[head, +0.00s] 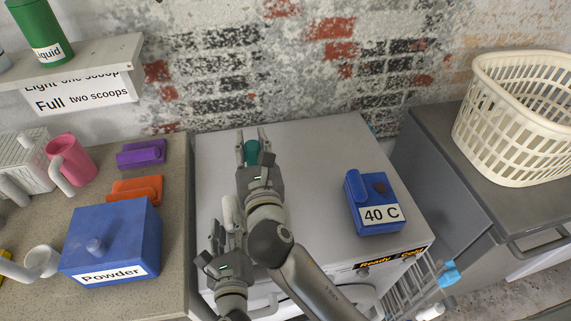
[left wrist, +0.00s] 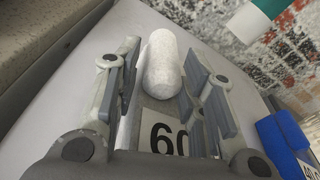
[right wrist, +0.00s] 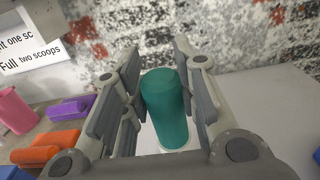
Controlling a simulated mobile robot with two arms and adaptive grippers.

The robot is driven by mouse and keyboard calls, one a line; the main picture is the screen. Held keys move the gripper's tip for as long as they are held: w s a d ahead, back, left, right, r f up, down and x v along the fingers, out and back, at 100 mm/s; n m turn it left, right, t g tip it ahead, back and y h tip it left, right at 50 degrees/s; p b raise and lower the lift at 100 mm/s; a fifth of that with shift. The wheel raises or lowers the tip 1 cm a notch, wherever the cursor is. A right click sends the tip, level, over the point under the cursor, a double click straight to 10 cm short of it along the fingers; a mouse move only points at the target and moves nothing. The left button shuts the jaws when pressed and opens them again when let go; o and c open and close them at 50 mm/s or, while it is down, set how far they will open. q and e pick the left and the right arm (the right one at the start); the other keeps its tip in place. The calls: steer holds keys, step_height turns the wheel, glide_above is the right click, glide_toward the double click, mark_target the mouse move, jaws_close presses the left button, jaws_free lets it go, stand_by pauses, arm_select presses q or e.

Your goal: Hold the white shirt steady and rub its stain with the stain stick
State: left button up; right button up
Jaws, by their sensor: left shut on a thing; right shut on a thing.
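The white shirt is a small block-like bundle with a white roll (left wrist: 162,65) and a "60" label (left wrist: 163,138) in the left wrist view. My left gripper (head: 222,222) is shut on it, low over the white machine top. My right gripper (head: 252,138) is farther back and shut on the teal stain stick (right wrist: 166,105), which points down. Its white end also shows in the left wrist view (left wrist: 247,24), apart from the roll there. I cannot see the stain.
A blue bundle labelled "40 C" (head: 376,203) lies right on the machine top (head: 310,150). The left counter holds a blue powder box (head: 120,235), a pink mug (head: 72,160), and purple (head: 141,153) and orange (head: 135,189) items. A cream basket (head: 515,120) stands far right.

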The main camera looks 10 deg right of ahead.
mark_target(250, 164)
arm_select(q)
steer(key=shift+f, duration=0.1)
arm_select(e)
steer(key=shift+w+a+r, duration=0.25)
steer(key=shift+w+a, duration=0.05)
steer(key=shift+a, duration=0.15)
steer(key=shift+f, duration=3.1)
steer(key=shift+s+f, duration=0.2)
steer(key=shift+f, duration=0.65)
steer(key=shift+s, duration=4.9)
steer(key=shift+w+r, duration=0.1)
steer(key=shift+w, duration=4.9)
arm_select(q)
steer(key=shift+f, duration=0.1)
arm_select(e)
steer(key=shift+r, duration=3.95)
arm_select(q)
steer(key=o, duration=1.2)
arm_select(e)
steer(key=shift+w, duration=0.15)
arm_select(q)
steer(key=shift+o, duration=0.2)
